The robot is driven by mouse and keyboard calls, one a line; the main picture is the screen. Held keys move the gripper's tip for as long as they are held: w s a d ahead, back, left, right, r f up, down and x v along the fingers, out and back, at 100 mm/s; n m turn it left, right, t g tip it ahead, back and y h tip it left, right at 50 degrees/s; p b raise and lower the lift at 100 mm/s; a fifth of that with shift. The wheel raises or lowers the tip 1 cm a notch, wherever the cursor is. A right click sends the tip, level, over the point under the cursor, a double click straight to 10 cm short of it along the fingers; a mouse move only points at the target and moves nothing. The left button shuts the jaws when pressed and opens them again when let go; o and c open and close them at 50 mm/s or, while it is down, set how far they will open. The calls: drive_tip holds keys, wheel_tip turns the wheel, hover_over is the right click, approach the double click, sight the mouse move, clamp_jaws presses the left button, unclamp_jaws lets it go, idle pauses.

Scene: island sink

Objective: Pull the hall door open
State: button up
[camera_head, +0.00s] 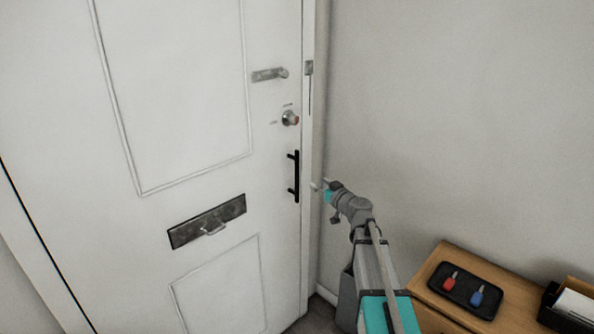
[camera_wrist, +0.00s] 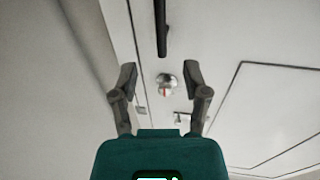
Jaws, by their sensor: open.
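The white hall door (camera_head: 200,60) fills the left of the head view and looks closed against its frame. A black vertical bar handle (camera_head: 296,177) is fixed near its right edge. In the wrist view the handle (camera_wrist: 162,28) shows at the top centre, beyond the fingertips. My gripper (camera_head: 319,186) is just right of the handle in the head view and appears apart from it. In the wrist view my gripper (camera_wrist: 161,76) is open, its two fingers spread with nothing held between them.
A round lock knob (camera_head: 290,118) and a latch (camera_head: 270,74) sit above the handle. A letter slot (camera_head: 207,221) is lower left. A wooden cabinet (camera_head: 455,262) at lower right bears a black tray (camera_head: 438,288) with red and blue keys. Bare wall (camera_head: 450,110) lies right of the door.

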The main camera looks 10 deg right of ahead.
sight(298, 169)
drive_tip(key=shift+w, duration=0.1)
drive_tip(key=x, duration=1.3)
drive_tip(key=shift+w+a, duration=0.15)
drive_tip(key=shift+w, duration=0.15)
clamp_jaws()
